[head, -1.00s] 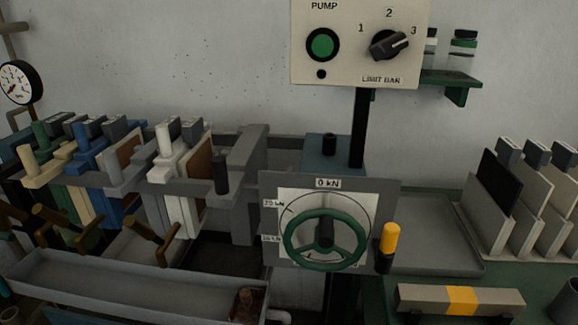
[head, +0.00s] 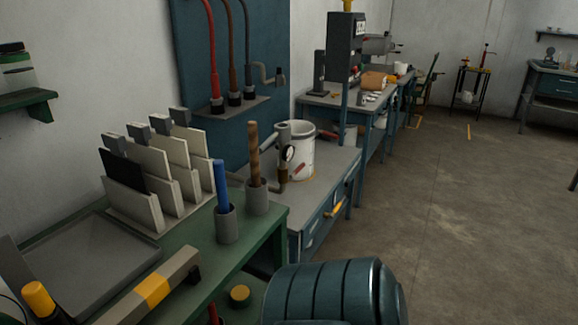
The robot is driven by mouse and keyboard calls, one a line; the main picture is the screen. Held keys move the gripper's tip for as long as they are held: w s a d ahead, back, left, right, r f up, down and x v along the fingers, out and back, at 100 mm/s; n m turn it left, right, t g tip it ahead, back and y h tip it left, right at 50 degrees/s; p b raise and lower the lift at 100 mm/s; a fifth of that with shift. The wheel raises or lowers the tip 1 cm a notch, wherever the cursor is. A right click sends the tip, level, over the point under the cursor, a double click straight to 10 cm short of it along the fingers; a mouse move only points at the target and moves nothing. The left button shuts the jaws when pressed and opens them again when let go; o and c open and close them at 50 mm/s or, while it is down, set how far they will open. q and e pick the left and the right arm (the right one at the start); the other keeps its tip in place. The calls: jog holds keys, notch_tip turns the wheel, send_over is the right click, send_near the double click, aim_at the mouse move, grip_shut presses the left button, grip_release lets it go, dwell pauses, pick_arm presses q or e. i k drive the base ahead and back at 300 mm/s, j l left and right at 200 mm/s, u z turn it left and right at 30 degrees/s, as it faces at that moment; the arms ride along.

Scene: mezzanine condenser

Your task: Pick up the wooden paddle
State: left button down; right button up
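A brown wooden handle (head: 254,152) stands upright in a grey cup (head: 257,198) at the right end of the green bench (head: 190,240). Its lower end is hidden in the cup, so I cannot tell whether it is the paddle. A blue-handled tool (head: 221,187) stands in a second grey cup (head: 227,226) just in front and to the left. Neither of my grippers is in view.
Pale plates (head: 165,172) stand in a rack on the bench, behind a shallow grey tray (head: 95,262). A white bucket (head: 301,155) stands on the drawer table beyond. A dark teal banded cylinder (head: 330,293) fills the bottom middle. The floor (head: 450,210) at right is open.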

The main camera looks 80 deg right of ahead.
aim_at(252, 125)
jog(key=z, duration=2.2)
